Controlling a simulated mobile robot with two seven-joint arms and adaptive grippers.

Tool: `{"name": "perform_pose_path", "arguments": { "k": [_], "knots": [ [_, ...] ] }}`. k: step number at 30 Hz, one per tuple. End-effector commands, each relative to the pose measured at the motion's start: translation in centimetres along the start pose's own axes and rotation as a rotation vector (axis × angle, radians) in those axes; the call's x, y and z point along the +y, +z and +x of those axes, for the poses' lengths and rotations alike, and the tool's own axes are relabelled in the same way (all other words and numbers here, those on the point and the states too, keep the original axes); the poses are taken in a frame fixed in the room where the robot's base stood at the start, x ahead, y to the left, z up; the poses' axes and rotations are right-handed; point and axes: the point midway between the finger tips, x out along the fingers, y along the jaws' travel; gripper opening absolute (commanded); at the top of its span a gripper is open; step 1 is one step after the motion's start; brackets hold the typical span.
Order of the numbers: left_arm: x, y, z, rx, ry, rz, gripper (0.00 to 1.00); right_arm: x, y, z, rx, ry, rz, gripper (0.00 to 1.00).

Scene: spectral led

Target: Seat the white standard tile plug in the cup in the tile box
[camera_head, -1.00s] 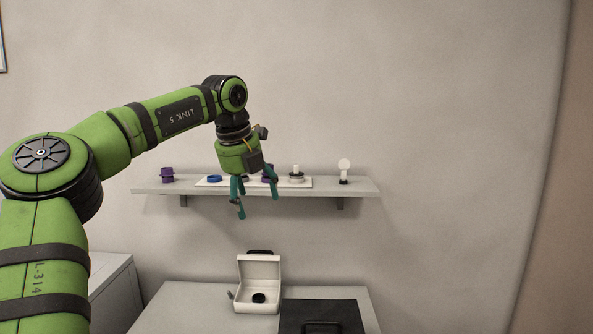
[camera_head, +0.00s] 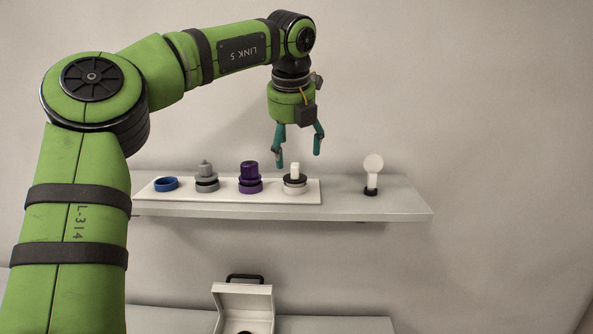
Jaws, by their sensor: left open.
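The white standard tile plug (camera_head: 295,171) stands upright on the white tray (camera_head: 225,196) on the wall shelf, with a dark ring and pale base around its lower part. My left gripper (camera_head: 298,160) is open and empty, its teal fingers pointing down just above the plug and apart from it. The open white tile box (camera_head: 243,299) is at the bottom edge of the view, its lid raised. Only the dark top of the cup (camera_head: 244,332) shows inside it; the rest is cut off. My right gripper is not in view.
On the same tray stand a purple plug (camera_head: 249,177), a grey plug (camera_head: 206,177) and a blue ring (camera_head: 166,184), left of the white plug. A white round-headed item (camera_head: 373,174) stands at right on the shelf (camera_head: 345,208). The shelf between is clear.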

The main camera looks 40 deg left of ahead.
Motion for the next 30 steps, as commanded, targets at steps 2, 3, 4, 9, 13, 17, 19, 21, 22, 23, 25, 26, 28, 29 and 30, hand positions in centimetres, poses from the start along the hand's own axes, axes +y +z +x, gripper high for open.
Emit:
{"name": "perform_pose_path", "arguments": {
  "k": [2,3,4,9,13,17,19,21,22,23,25,26,28,29,30],
  "knots": [
    [0.0,0.0,0.4,0.002,0.000,0.002,0.78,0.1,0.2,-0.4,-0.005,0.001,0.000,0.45],
    [0.0,0.0,0.7,0.003,0.000,0.002,0.78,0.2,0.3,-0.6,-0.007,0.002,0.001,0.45],
    [0.0,0.1,1.1,0.003,0.000,0.002,0.78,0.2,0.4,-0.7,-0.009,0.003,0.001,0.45],
    [-0.1,0.2,2.9,0.006,0.000,0.001,0.78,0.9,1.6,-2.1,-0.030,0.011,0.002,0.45],
    [-0.3,0.4,4.9,0.006,0.000,0.001,0.78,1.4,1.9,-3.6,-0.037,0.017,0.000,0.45],
    [-0.3,0.3,6.5,0.002,-0.001,-0.001,0.78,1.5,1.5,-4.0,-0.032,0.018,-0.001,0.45],
    [-0.3,0.3,6.8,0.001,0.000,-0.001,0.78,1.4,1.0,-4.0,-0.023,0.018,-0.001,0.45],
    [-0.3,0.3,7.0,-0.001,-0.001,-0.001,0.78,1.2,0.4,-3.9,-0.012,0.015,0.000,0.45],
    [-0.3,0.3,7.0,-0.001,-0.001,-0.001,0.78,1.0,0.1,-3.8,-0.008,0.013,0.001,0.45],
    [-0.3,0.3,7.0,-0.001,-0.001,-0.001,0.78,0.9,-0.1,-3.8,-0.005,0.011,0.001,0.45],
    [-0.3,0.3,6.9,-0.001,-0.001,-0.001,0.78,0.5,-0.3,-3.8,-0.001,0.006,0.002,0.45],
    [-0.3,0.3,6.9,-0.001,-0.001,-0.001,0.66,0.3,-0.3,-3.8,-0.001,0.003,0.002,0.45],
    [-0.3,0.3,6.9,-0.001,-0.001,-0.001,0.38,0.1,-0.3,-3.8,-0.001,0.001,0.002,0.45],
    [-0.3,0.3,6.9,-0.001,-0.001,-0.001,0.26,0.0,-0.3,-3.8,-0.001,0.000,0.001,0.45],
    [-0.3,0.3,6.9,-0.001,-0.001,-0.001,0.10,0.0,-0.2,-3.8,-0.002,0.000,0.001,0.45]
  ]
}}
